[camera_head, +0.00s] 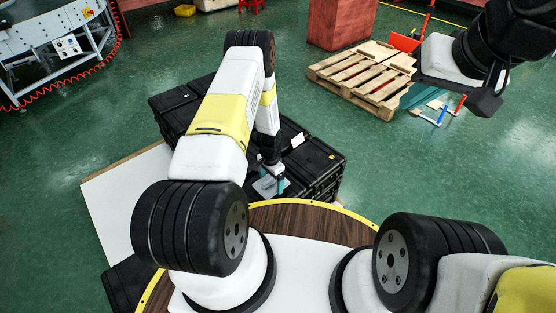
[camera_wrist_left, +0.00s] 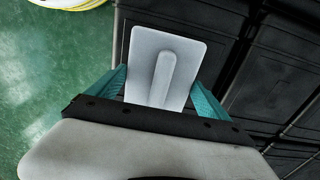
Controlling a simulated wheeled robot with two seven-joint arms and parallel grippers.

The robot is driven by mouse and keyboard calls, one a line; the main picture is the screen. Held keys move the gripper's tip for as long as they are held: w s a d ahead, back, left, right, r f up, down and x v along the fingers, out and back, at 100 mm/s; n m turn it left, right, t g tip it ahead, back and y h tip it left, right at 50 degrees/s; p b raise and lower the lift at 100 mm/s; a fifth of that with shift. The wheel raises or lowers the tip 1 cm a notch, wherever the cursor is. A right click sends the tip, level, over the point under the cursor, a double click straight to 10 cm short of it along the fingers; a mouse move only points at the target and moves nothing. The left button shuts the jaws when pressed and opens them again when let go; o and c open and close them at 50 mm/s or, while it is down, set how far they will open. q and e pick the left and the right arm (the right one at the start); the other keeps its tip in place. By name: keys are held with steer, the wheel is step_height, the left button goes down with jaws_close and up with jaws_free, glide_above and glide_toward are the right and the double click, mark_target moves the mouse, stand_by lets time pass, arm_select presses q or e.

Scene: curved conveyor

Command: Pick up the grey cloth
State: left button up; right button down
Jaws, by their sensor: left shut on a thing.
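The grey cloth (camera_wrist_left: 183,57) shows in the left wrist view as a light grey, stiff-looking flat piece with a raised ridge along its middle. It sits between the teal fingers of my left gripper (camera_wrist_left: 158,78), which is shut on it. In the head view my left gripper (camera_head: 272,182) points down over the black cases, with the grey cloth (camera_head: 264,187) partly hidden at its fingers. I cannot tell whether the cloth is clear of the case below. My right gripper (camera_head: 487,92) is raised at the upper right, away from the cases; its finger opening is unclear.
Black cases (camera_head: 318,165) stand close together under my left gripper. A white panel (camera_head: 112,210) lies left of them. A wooden pallet (camera_head: 365,78) and a red block (camera_head: 340,22) stand farther back. A curved conveyor (camera_head: 50,35) is at the upper left. Green floor is free between.

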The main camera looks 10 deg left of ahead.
arm_select(q)
steer(key=s+d+r, duration=0.1)
steer(key=s+d, duration=0.1)
steer(key=s, duration=0.5)
steer(key=s+d+r, duration=0.1)
steer(key=s+d, duration=0.1)
steer(key=s, duration=0.6)
steer(key=shift+s+d, duration=0.2)
